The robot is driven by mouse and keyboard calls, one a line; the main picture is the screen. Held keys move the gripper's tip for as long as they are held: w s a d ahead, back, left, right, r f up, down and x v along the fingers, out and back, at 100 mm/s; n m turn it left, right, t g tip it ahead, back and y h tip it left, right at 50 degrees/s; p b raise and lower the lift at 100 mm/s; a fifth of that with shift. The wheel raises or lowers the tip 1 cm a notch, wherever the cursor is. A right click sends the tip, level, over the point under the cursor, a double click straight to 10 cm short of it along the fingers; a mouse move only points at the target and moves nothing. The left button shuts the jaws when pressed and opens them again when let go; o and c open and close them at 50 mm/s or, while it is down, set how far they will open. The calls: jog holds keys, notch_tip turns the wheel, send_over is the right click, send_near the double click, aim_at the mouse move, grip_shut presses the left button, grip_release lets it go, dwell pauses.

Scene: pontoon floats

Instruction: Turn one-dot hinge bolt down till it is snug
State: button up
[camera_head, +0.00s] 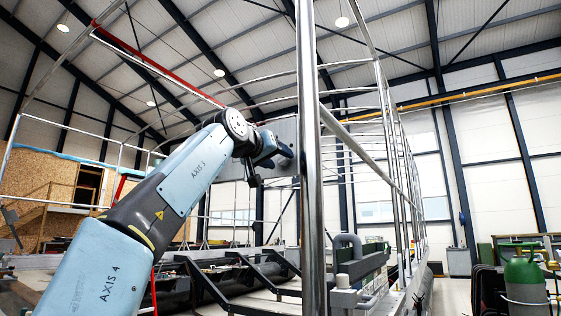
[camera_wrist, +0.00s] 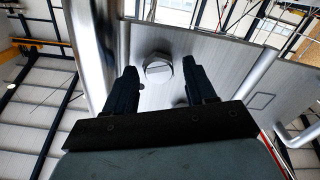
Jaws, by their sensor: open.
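In the wrist view, a hex-headed bolt (camera_wrist: 157,67) sits on a grey metal panel (camera_wrist: 225,65). No dot mark can be made out near it, so I cannot tell if it is the one-dot bolt. My gripper (camera_wrist: 159,72) is open, with its two dark fingers on either side of the bolt head in the picture. Nothing is held between them. I cannot tell how far the fingertips are from the head. In the head view my gripper (camera_head: 270,152) is at the end of the raised arm, in front of the grey panel (camera_head: 284,130); the bolt is hidden there.
A thick steel post (camera_head: 311,160) stands just right of my gripper in the head view. A steel tube (camera_wrist: 90,50) runs close to the left finger in the wrist view. Railings (camera_head: 395,150) stand to the right, and dark frames (camera_head: 235,280) lie below.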

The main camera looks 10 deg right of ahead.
jog(key=shift+w+d, duration=0.2)
jog(key=shift+w, duration=0.05)
jog(key=n, duration=1.3)
jog(key=shift+n, duration=0.3)
jog(key=n, duration=0.5)
jog(key=shift+n, duration=0.3)
jog(key=n, duration=0.4)
jog(key=shift+n, duration=0.4)
jog(key=shift+s, duration=0.1)
jog(key=shift+c, duration=0.2)
